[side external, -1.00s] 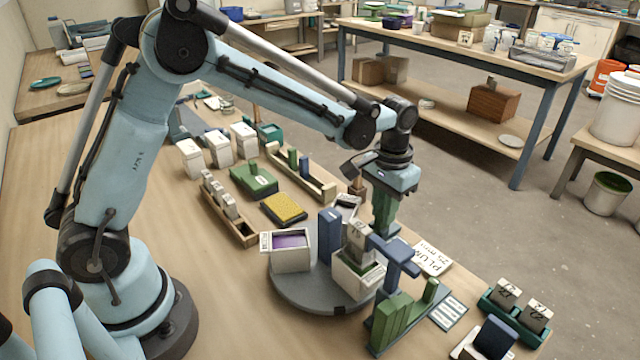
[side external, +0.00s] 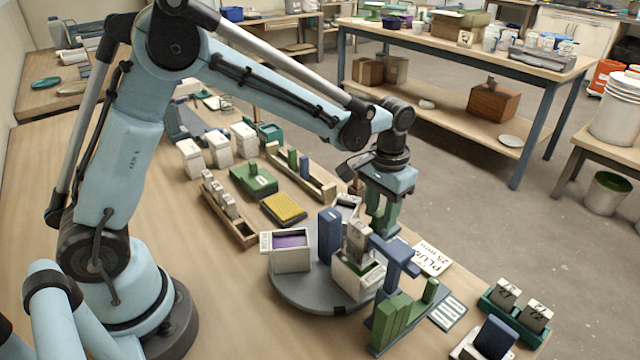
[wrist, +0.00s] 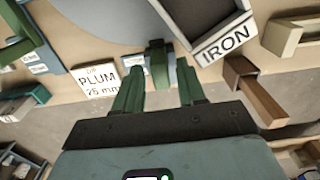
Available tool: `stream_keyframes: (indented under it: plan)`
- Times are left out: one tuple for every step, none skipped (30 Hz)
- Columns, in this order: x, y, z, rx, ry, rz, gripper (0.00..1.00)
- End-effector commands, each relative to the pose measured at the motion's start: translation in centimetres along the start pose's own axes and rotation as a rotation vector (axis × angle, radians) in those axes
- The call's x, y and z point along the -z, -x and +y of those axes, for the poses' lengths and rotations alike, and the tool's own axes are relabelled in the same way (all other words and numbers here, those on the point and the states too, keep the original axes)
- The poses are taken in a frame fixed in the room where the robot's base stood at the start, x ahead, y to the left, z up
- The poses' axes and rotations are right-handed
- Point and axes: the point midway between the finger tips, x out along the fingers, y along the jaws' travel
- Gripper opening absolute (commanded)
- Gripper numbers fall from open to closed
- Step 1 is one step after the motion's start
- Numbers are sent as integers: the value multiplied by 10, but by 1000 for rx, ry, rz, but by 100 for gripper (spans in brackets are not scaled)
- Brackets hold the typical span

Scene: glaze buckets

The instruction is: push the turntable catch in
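The grey turntable (side external: 300,294) stands on the bench, carrying pale glaze buckets and a blue upright block. Its rim also shows at the top of the wrist view (wrist: 105,25). A small green block on a grey mount, which looks like the catch (wrist: 159,66), is at the turntable's edge in the wrist view. My gripper (wrist: 160,92) is open, with one green finger on each side of that block and visible gaps to it. In the side view, my gripper (side external: 383,222) points down behind the turntable, and the catch cannot be made out there.
A bucket labelled IRON (wrist: 222,38) is close to my right finger in the wrist view. A PLUM card (side external: 431,257) lies beside the turntable. A blue stand (side external: 395,255) and green blocks (side external: 392,318) are near the front. A yellow sponge-like pad (side external: 284,208) lies left.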

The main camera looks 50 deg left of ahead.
Motion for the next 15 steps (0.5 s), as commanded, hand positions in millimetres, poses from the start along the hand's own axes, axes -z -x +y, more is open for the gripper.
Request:
stream_keyframes:
  plan:
    - [0, 0, 0, 0, 0, 0, 40]
    - [0, 0, 0, 0, 0, 0, 40]
    - [0, 1, 0, 0, 0, 0, 40]
    - [0, 3, 0, 0, 0, 0, 40]
    - [0, 5, 0, 0, 0, 0, 40]
    - [0, 8, 0, 0, 0, 0, 40]
    - [0, 12, 0, 0, 0, 0, 40]
    - [0, 15, 0, 0, 0, 0, 40]
    - [0, 19, 0, 0, 0, 0, 40]
    - [0, 23, 0, 0, 0, 0, 40]
    - [0, 26, 0, 0, 0, 0, 40]
    - [0, 30, 0, 0, 0, 0, 40]
    - [0, 33, 0, 0, 0, 0, 40]
    - [0, 37, 0, 0, 0, 0, 40]
    - [0, 41, 0, 0, 0, 0, 40]
